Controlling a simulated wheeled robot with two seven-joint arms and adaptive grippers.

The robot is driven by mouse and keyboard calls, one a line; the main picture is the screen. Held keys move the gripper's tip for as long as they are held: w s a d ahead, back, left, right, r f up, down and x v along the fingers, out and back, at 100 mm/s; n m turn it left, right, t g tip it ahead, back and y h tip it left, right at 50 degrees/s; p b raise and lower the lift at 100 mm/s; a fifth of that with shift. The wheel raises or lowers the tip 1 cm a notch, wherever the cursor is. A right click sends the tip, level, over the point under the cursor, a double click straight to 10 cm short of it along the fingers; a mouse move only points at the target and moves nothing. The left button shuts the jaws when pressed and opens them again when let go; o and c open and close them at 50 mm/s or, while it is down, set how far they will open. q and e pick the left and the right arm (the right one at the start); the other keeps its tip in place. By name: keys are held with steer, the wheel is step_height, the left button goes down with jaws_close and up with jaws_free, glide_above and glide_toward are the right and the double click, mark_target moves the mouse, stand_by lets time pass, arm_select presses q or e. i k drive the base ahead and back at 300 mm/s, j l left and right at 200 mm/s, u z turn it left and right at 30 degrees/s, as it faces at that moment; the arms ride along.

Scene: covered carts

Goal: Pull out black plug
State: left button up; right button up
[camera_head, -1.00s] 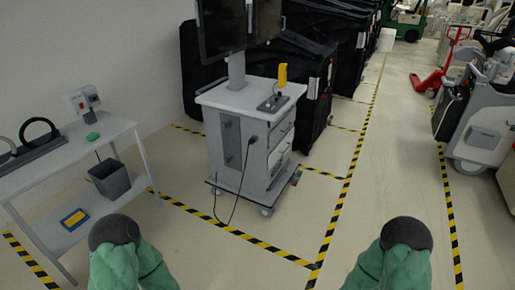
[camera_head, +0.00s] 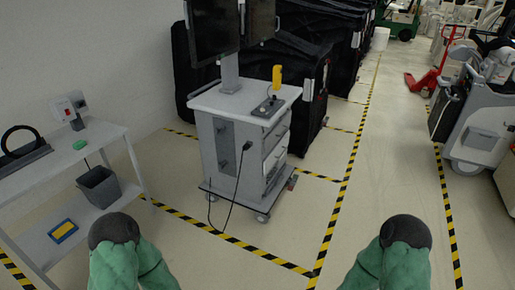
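A black plug (camera_head: 247,146) sits on the side of a grey wheeled cart (camera_head: 223,172). A black cable (camera_head: 235,185) hangs from it down to the floor in front of the cart. Whether the plug is fully seated is too small to tell. My two arms show only as green sleeves with dark rounded ends at the bottom left and bottom right. Neither gripper's fingers are in view.
The cart carries a monitor (camera_head: 212,30) and a yellow handheld device (camera_head: 277,77). A white table (camera_head: 62,160) stands at left with a dark bin (camera_head: 98,186) on its lower shelf. Black covered carts (camera_head: 300,85) stand behind. The floor (camera_head: 395,150) at right centre is clear.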

mark_target(246, 146)
steer(key=i+j+z, duration=0.25)
steer(key=z, duration=0.25)
steer(key=i+j+z, duration=0.15)
steer(key=j+z, duration=0.3)
steer(key=i+j+z, duration=0.1)
steer(key=j, duration=0.45)
steer(key=i+j+z, duration=0.15)
steer(key=j, duration=0.45)
steer(key=i+j+z, duration=0.1)
steer(key=j, duration=0.5)
steer(key=i+j+z, duration=0.1)
steer(key=i+j, duration=0.15)
steer(key=j, duration=0.35)
steer(key=j+z, duration=0.15)
steer(key=j, duration=0.45)
steer(key=i+j, duration=0.1)
steer(key=j, duration=0.5)
steer(key=i+j, duration=0.1)
steer(key=j, duration=1.05)
steer(key=i, duration=0.05)
